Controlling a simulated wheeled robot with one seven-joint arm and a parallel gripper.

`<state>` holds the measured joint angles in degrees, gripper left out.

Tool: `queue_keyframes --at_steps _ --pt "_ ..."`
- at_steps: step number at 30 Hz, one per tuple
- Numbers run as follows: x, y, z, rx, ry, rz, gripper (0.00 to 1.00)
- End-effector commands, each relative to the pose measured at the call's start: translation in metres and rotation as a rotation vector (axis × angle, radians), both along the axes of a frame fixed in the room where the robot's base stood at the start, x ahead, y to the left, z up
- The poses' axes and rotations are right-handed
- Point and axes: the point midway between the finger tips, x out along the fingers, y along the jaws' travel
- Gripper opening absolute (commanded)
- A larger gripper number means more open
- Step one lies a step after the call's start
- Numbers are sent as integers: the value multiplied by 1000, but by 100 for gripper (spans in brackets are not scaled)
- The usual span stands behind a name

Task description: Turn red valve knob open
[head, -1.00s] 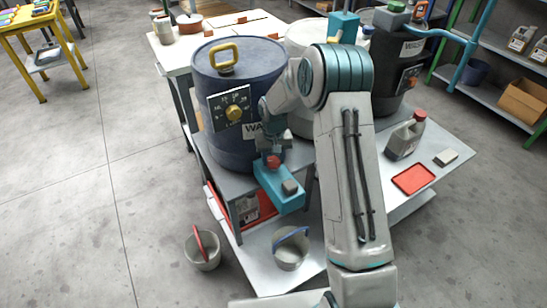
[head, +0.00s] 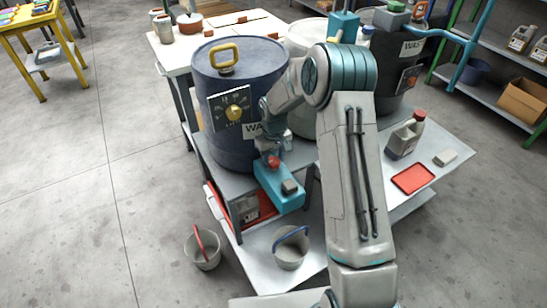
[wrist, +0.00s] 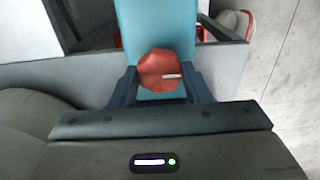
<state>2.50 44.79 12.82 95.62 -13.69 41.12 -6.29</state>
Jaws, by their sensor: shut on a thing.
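The red valve knob (head: 272,162) sits on top of a teal valve body (head: 277,187) in front of the blue drum. In the wrist view the knob (wrist: 162,70) is round and faceted, with a white mark pointing right. My gripper (wrist: 161,88) is over it from above, with one dark finger at each side of the knob, shut on it. In the head view my gripper (head: 272,152) partly hides the knob's top. The teal body (wrist: 155,22) also shows beyond the knob in the wrist view.
A grey bucket (head: 291,247) is on the lower shelf and another (head: 203,247) is on the floor. A red tray (head: 413,179) and a grey jug (head: 405,137) lie to the right.

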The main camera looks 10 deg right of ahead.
Motion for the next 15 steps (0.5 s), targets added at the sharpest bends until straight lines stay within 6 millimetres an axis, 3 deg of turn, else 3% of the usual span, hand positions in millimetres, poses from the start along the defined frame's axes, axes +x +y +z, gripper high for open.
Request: queue_keyframes --at_steps 4,5,7,15 --pt "0 0 1 -1 -1 3 20" --pt "0 0 1 -1 -1 3 48" --pt "0 0 1 -1 -1 3 64" --pt "0 0 1 -1 -1 1 64"
